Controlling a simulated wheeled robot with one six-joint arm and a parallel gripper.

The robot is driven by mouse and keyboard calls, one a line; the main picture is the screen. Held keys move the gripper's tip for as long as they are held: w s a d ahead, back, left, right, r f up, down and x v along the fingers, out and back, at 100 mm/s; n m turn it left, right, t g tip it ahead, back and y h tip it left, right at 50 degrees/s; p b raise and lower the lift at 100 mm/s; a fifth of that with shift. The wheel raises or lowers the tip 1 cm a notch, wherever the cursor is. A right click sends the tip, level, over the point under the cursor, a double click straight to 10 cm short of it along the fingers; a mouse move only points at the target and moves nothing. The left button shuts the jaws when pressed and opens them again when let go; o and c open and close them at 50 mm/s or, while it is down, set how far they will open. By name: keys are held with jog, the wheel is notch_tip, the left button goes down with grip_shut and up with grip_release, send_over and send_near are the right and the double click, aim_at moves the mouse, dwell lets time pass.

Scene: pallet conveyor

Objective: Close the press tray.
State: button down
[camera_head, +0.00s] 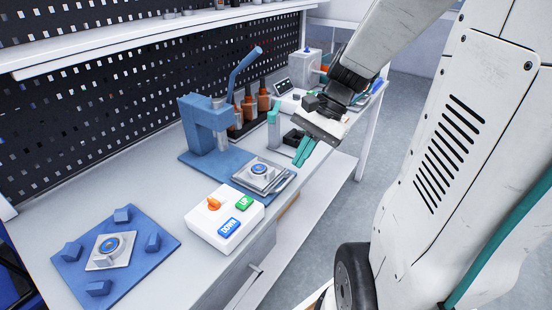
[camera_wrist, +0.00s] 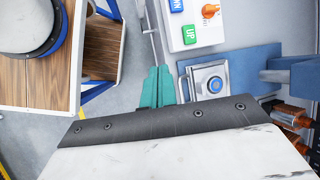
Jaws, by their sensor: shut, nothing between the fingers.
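The blue press (camera_head: 207,128) with its raised lever stands on a blue base plate on the table. Its metal tray (camera_head: 282,181) sticks out at the front edge of the base, away from the press head, and carries a square plate with a round blue-ringed piece. In the wrist view the tray (camera_wrist: 192,86) lies just right of my fingers, with a thin handle on its near side. My gripper (camera_head: 304,152) has teal fingers held together, empty, above and beyond the tray at the table's front edge. The fingers also show in the wrist view (camera_wrist: 157,87), beside the handle; contact cannot be told.
A white control box (camera_head: 225,216) with green UP and blue DOWN buttons and an orange switch sits left of the tray. A blue fixture plate (camera_head: 70,262) lies front left. Orange-brown bottles (camera_head: 263,101) stand behind the press. Floor is open beyond the table's front edge.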

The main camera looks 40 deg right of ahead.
jog(key=d+f+m+t+y, duration=0.1)
jog(key=d+f+m+t, duration=0.2)
jog(key=d+f+m, duration=0.5)
jog(key=d+f+m+t+y, duration=0.1)
jog(key=d+f+m+t, duration=0.3)
jog(key=d, duration=0.6)
jog(key=shift+m+g, duration=0.4)
jog(key=shift+m, duration=0.3)
jog(key=shift+w+a+f, duration=0.75)
jog(key=shift+w+a, duration=0.65)
jog(key=shift+w, duration=0.05)
jog(key=shift+w+a+f, duration=0.8)
jog(key=shift+w+a, duration=0.55)
jog(key=shift+w, duration=0.15)
jog(key=shift+w+a+f, duration=0.75)
jog(key=shift+w+a, duration=0.65)
jog(key=shift+w, duration=0.05)
